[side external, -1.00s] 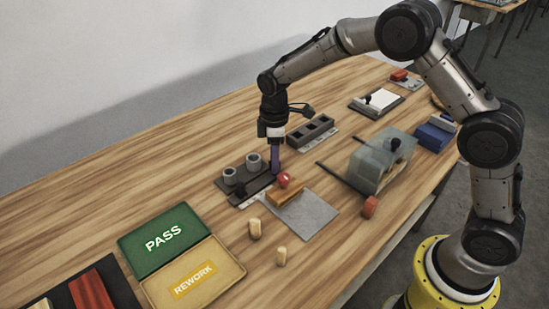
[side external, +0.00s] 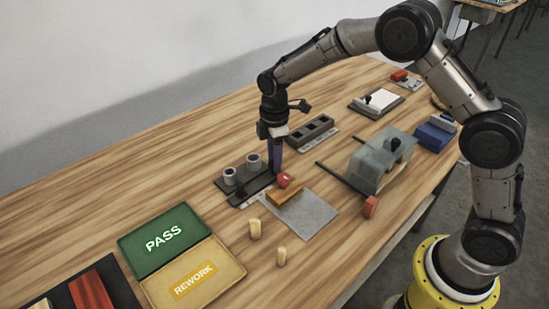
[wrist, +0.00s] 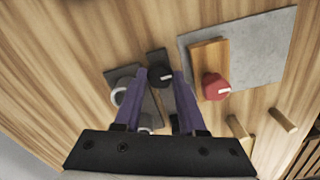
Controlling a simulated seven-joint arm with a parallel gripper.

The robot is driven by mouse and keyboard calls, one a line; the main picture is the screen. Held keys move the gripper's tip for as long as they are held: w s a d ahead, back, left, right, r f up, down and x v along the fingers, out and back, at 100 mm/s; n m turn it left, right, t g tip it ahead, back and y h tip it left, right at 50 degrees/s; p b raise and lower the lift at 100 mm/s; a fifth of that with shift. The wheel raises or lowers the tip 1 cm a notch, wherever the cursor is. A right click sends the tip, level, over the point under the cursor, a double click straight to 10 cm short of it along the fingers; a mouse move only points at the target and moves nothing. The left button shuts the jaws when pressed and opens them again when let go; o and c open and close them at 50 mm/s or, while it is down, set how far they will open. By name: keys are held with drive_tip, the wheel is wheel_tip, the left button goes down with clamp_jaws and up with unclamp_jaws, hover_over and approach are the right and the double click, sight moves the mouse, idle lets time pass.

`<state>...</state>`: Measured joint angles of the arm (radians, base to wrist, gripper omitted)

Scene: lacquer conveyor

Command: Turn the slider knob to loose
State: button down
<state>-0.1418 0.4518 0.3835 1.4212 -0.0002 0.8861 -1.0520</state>
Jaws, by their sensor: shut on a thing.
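A black knob (wrist: 159,74) with a white pointer mark sits on a dark plate and shows between my fingertips in the wrist view. The mark points to the right there. My gripper (wrist: 160,78) has its purple fingers shut on this knob, one on each side. In the side view my gripper (side external: 276,174) points straight down at the right end of the dark plate (side external: 248,199), and the knob is hidden there. A red knob (wrist: 215,86) with a white mark sits on a wooden block (wrist: 209,58) beside it. No "loose" label is readable.
Two grey cylinders (side external: 230,176) stand on the dark plate. A slotted dark block (side external: 314,132) lies behind. Green PASS (side external: 163,236) and yellow REWORK (side external: 195,277) trays lie in front.

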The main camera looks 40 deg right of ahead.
drive_tip(key=shift+c, duration=2.4)
unclamp_jaws()
wheel_tip(320, 180, up, 14)
drive_tip(key=shift+r, duration=0.1)
